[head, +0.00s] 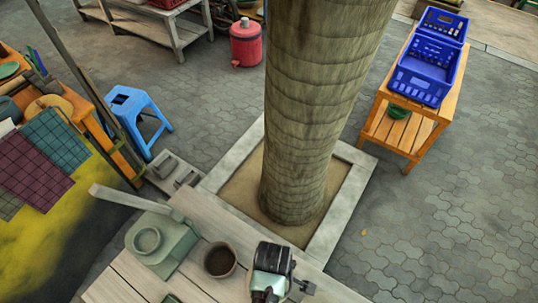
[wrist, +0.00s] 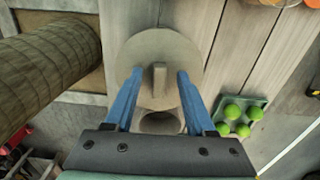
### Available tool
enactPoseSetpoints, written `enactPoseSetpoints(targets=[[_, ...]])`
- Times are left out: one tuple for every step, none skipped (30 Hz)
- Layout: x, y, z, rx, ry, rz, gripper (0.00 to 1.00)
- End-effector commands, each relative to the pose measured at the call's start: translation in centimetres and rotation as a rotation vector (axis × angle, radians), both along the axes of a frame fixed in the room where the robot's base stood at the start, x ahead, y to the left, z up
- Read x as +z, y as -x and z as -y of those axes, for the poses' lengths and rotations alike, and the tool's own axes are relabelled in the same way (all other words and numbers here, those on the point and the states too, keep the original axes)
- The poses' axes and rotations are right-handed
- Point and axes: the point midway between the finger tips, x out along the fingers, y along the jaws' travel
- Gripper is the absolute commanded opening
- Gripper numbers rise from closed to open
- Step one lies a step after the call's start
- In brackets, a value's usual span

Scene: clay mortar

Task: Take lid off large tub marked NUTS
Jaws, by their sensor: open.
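A round beige-grey lid (wrist: 150,45) with a raised bar handle (wrist: 159,78) lies below my gripper in the wrist view. My gripper (wrist: 158,74) is open, with one blue finger on each side of the handle. I cannot tell how far above the lid the fingertips are. No NUTS marking is readable, and the tub's sides are hidden beneath the lid. In the head view, my dark wrist (head: 272,270) is over the front table, and the lid cannot be made out there.
A brown pot (head: 220,260) and a grey-green object (head: 160,243) stand on the plank table (head: 112,283). In the wrist view, a tray (wrist: 258,103) holds several green balls. A thick trunk (head: 320,110) rises behind the table. Blue crates (head: 425,78) sit on a wooden stand further back.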

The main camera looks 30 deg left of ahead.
Motion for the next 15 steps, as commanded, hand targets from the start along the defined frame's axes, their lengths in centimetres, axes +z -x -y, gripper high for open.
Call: enactPoseSetpoints(targets=[[-0.03, -0.03, -0.01, 0.000, 0.000, 0.001, 0.55], [-0.03, -0.03, -0.01, 0.000, 0.000, 0.001, 0.55], [-0.02, -0.03, -0.01, 0.000, 0.000, 0.001, 0.55], [-0.02, -0.03, -0.01, 0.000, 0.000, 0.001, 0.55], [-0.01, -0.03, -0.01, 0.000, 0.000, 0.001, 0.55], [-0.01, -0.03, -0.01, 0.000, 0.000, 0.001, 0.51], [0.00, -0.03, -0.01, 0.000, 0.000, 0.001, 0.46], [0.00, -0.03, -0.01, 0.000, 0.000, 0.001, 0.41], [0.00, -0.03, -0.01, 0.000, 0.000, 0.001, 0.33], [0.01, -0.03, -0.01, 0.000, 0.000, 0.001, 0.28], [0.01, -0.03, -0.01, 0.000, 0.000, 0.001, 0.23], [0.01, -0.03, 0.00, 0.000, 0.000, 0.001, 0.15], [0.01, -0.03, 0.00, 0.000, 0.000, 0.000, 0.10], [0.01, -0.03, 0.00, 0.000, 0.000, 0.000, 0.05], [0.02, -0.02, 0.00, 0.000, 0.000, 0.000, 0.00]])
